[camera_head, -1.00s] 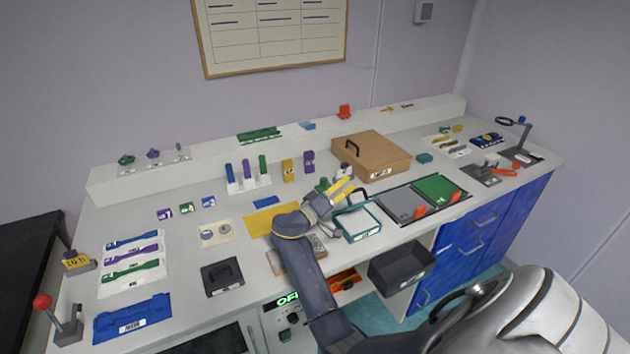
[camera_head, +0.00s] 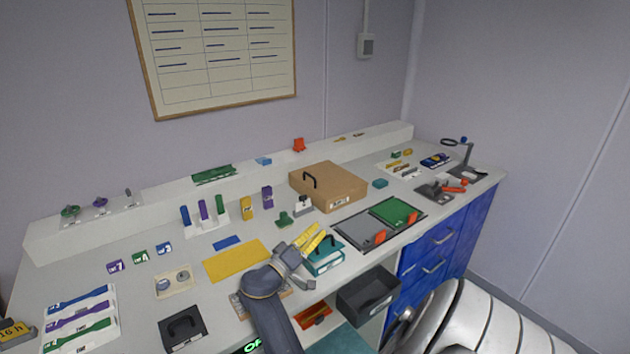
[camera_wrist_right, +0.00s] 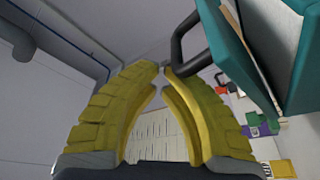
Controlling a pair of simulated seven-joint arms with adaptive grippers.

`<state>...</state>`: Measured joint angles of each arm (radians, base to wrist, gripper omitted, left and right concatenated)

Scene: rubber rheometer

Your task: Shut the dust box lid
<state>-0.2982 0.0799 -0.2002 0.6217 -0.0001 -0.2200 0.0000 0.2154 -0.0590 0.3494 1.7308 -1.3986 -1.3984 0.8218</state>
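A small teal box (camera_head: 322,268) with a pale label stands on the bench in the head view; I take it as the dust box. Its teal lid with a black handle (camera_wrist_right: 186,40) is close in front of the right wrist camera. A pale gap shows between the teal lid (camera_wrist_right: 238,50) and the other teal part (camera_wrist_right: 300,62), so the lid looks partly open. My right gripper (camera_head: 313,233) is at the lid's handle side. Its yellow fingertips (camera_wrist_right: 161,70) nearly meet with nothing seen between them, beside the handle. My left gripper is out of view.
A brown box (camera_head: 345,188) with a black handle stands behind. A tray with grey and green panels (camera_head: 368,243) lies to the right. An open dark bin (camera_head: 366,296) is below the bench front. A yellow mat (camera_head: 236,261) lies left of my gripper.

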